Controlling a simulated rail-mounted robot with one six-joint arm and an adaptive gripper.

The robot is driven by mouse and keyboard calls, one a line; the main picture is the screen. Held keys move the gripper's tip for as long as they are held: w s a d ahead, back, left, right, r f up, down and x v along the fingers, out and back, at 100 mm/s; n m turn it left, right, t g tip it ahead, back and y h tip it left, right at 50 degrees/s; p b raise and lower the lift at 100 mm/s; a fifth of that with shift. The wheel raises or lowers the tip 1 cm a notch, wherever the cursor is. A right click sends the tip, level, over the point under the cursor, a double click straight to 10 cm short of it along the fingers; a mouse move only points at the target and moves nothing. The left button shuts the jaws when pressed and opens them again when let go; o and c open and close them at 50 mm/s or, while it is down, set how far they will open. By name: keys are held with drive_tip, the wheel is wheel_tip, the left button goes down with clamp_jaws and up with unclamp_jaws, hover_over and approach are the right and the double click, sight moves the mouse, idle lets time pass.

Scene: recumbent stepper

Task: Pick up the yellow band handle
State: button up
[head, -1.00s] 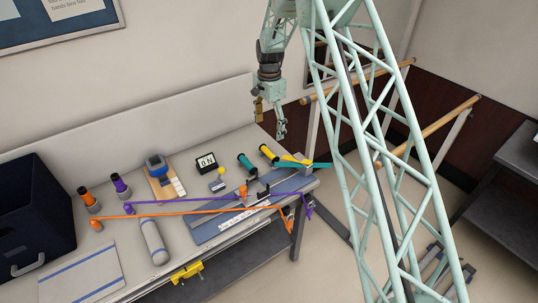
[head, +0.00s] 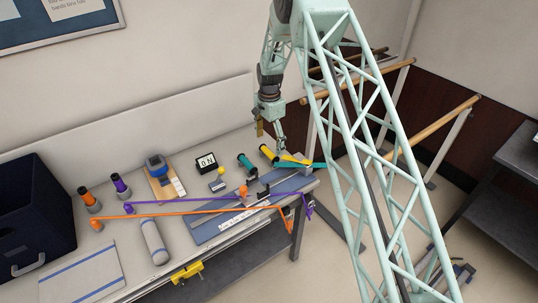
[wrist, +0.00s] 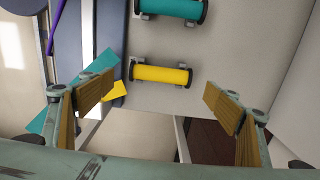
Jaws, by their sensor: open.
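The yellow band handle (wrist: 161,74) lies across the wrist view, above and between my finger pads. It is a yellow cylinder with dark end caps, resting in small grey holders near the bench edge. In the head view the yellow handle (head: 268,152) is at the right end of the bench. A yellow band end (wrist: 115,91) shows beside its left cap. My gripper (wrist: 160,100) is open and empty, its wood-coloured pads wide apart on either side of the handle. In the head view my gripper (head: 270,138) is over the bench's right end, close to the handle.
A teal handle (wrist: 168,8) lies parallel beside the yellow one. A teal band (wrist: 85,88) passes by my left finger. Orange (head: 170,213) and purple (head: 185,201) bands stretch along the bench. Wooden parallel bars (head: 430,127) stand to the right.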

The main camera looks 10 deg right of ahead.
sight(269, 151)
idle(0.4)
drive_tip(key=shift+f, duration=2.6)
drive_tip(key=c, duration=0.9)
